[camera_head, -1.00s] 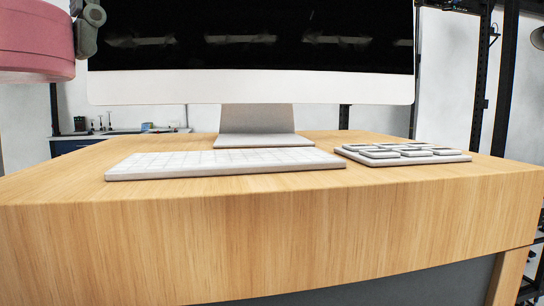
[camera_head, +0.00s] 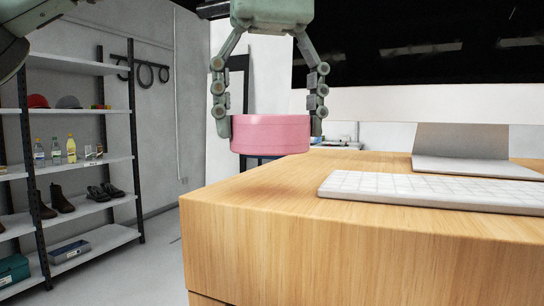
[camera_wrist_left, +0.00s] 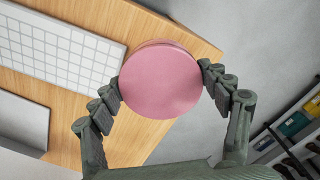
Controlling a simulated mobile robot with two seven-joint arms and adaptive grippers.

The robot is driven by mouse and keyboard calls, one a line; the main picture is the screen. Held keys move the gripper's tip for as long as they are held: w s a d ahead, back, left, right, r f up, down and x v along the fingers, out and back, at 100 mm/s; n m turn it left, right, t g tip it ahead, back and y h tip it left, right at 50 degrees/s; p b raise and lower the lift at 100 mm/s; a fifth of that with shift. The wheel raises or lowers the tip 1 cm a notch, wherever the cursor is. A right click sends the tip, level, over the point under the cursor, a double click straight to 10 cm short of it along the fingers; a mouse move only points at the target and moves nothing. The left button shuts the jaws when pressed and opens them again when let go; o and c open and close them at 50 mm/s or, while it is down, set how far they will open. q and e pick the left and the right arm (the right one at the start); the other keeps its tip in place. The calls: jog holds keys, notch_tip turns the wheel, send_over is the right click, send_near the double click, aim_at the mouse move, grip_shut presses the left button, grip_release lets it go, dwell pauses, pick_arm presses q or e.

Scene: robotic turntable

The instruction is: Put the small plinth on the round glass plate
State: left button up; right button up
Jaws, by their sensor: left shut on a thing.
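The small plinth (camera_head: 270,138), a thick pink round disc, hangs in my left gripper (camera_head: 270,125) in the head view. The two fingers close on its opposite sides, and it is level, above the left end of the wooden desk. In the left wrist view, the flat face of the plinth (camera_wrist_left: 160,78) shows between the fingers of my left gripper (camera_wrist_left: 162,85), over the desk's edge. No round glass plate shows in either view. My right gripper is not in view.
The wooden desk (camera_head: 330,225) holds a white keyboard (camera_head: 430,190) and a large monitor (camera_head: 440,103) on a stand. A shelf rack (camera_head: 80,160) with shoes, bottles and caps stands at the left. Bare floor lies between the rack and desk.

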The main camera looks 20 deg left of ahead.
aim_at(271, 191)
pick_arm(q)
jog(key=shift+w+a+f, duration=0.2)
jog(key=shift+w+f, duration=0.25)
jog(key=shift+w, duration=0.1)
jog(key=shift+f, duration=1.8)
jog(key=shift+f, duration=0.2)
jog(key=o, duration=1.2)
jog(key=shift+o, duration=0.2)
jog(key=shift+r, duration=0.1)
